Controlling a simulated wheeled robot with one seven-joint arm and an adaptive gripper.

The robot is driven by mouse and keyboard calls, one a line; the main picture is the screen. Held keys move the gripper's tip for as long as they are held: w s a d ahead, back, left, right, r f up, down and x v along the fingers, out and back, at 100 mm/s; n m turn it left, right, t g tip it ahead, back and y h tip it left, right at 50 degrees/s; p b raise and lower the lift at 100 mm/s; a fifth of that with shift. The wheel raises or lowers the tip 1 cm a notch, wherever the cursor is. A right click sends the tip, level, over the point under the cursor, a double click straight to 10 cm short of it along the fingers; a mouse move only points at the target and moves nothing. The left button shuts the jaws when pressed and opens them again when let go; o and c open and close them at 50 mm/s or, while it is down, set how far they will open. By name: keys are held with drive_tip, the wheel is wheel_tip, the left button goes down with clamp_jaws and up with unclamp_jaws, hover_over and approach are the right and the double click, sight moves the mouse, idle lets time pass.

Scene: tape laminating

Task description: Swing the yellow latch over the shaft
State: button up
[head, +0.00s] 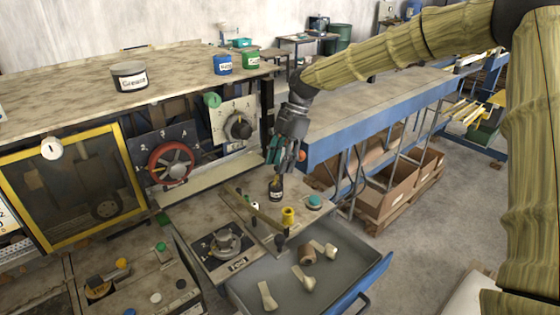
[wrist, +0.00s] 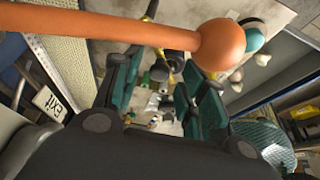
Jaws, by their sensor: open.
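A long yellowish bar (head: 254,211), which looks like the latch, lies slantwise over the bench panel in the head view. A short yellow cylinder (head: 288,215) stands beside it. A dark knobbed post (head: 280,240) is near the bar's front end; I cannot tell whether this is the shaft. My gripper (head: 284,163) is above and behind these parts, apart from the bar, pointing down over a black labelled can (head: 276,188). Its teal fingers (wrist: 160,97) are spread with nothing between them in the wrist view. Small yellow parts show beyond them, too small to tell apart.
An orange ball on a rod (wrist: 220,45) crosses close in front of the wrist camera. A red handwheel (head: 171,162) and dial (head: 238,127) are at left. A blue-edged table (head: 360,120) is at right.

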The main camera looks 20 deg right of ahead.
drive_tip(key=v, duration=1.2)
drive_tip(key=shift+s, duration=0.1)
